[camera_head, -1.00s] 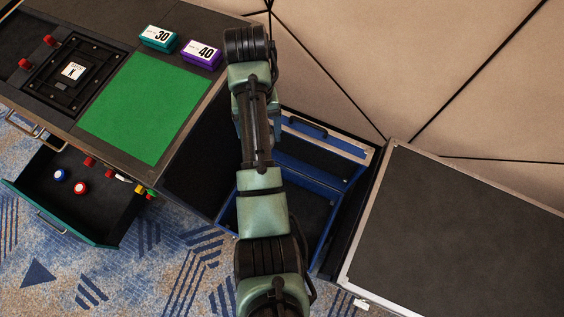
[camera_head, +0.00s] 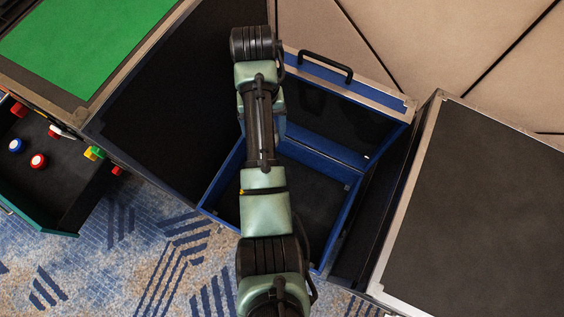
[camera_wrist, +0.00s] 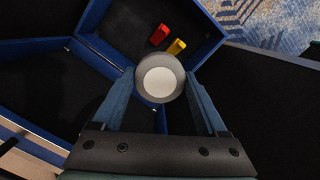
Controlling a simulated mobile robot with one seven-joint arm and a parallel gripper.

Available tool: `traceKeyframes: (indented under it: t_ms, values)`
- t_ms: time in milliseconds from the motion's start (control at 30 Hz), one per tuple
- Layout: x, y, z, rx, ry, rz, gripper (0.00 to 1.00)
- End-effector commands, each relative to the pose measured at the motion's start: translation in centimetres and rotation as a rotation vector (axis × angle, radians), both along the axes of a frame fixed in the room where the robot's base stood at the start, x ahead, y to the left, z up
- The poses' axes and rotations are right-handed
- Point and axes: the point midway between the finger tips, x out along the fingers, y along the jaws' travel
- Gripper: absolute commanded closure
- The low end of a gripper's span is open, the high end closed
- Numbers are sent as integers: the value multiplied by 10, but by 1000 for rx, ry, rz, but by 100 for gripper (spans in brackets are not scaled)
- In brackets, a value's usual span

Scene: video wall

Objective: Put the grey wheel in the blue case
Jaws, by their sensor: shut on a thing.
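The grey wheel (camera_wrist: 160,78), a grey ring with a pale centre, is held between the two fingertips of my gripper (camera_wrist: 160,90) in the wrist view. My gripper is shut on it, above the blue case. The open blue case (camera_head: 345,215) has blue walls and a black inside, with its lid raised at the back. In the wrist view, the case (camera_wrist: 90,20) lies below the wheel, with a red block (camera_wrist: 159,35) and a yellow block (camera_wrist: 177,47) on its floor. In the head view my arm covers part of the case and hides the gripper and wheel.
A dark flat-topped case (camera_head: 485,200) stands right of the blue case. On the left are a table with a green mat (camera_head: 80,45) and an open drawer (camera_head: 70,175) holding round pieces and small blocks. Patterned carpet (camera_head: 150,260) lies in front.

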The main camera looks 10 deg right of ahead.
Motion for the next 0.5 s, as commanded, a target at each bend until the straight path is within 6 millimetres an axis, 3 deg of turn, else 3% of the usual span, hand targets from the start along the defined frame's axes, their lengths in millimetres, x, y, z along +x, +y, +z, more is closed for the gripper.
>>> traceKeyframes:
  t_ms: [33,167,300,500]
  values:
    - [-2,-3,-35,-1,2,18,87]
    - [-10,-16,-94,-1,5,150,87]
    - [-27,-37,-165,-1,8,400,87]
    - [-57,-69,-246,-1,6,804,87]
